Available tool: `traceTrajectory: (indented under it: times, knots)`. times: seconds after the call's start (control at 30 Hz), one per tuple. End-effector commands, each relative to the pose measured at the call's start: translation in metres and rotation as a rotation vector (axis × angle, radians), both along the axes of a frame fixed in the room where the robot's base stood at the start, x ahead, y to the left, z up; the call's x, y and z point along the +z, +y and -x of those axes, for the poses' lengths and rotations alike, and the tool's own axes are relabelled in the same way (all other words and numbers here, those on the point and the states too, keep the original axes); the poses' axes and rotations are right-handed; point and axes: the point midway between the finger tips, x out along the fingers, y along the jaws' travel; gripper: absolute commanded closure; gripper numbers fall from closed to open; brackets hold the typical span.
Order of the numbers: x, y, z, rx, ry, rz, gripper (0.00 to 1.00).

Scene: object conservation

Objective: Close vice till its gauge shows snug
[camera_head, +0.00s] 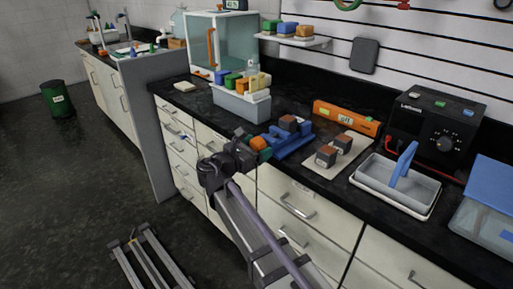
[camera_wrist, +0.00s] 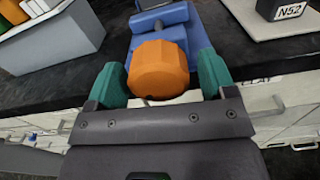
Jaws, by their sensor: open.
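The blue vice (camera_head: 294,146) stands on the black worktop near its front edge, with a dark, brown-topped block (camera_head: 288,122) at its jaws. Whether the jaws touch the block cannot be told. The vice's orange knob (camera_head: 261,143) faces my gripper (camera_head: 250,150). In the wrist view the blue vice body (camera_wrist: 160,16) lies beyond the orange knob (camera_wrist: 158,68). My gripper's teal fingers (camera_wrist: 161,82) are open, one on each side of the knob, with slim gaps visible. No readable gauge on the vice shows.
Two similar blocks (camera_head: 326,155) sit on a pale mat (camera_head: 322,168) to the right; one label reads N52 in the wrist view. A grey bin (camera_head: 240,106) stands left of the vice. An orange bar (camera_head: 345,118) lies behind, and a grey tray (camera_head: 400,190) is farther right.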

Motion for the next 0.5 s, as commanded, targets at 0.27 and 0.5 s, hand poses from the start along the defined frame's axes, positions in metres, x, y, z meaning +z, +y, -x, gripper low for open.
traceTrajectory:
  times: [0.27,0.5]
  knots:
    - [0.0,-0.0001,-0.0001,0.0,0.0,0.0,0.31]
    - [-0.0001,0.0001,0.0,0.0,0.0,0.0,0.54]
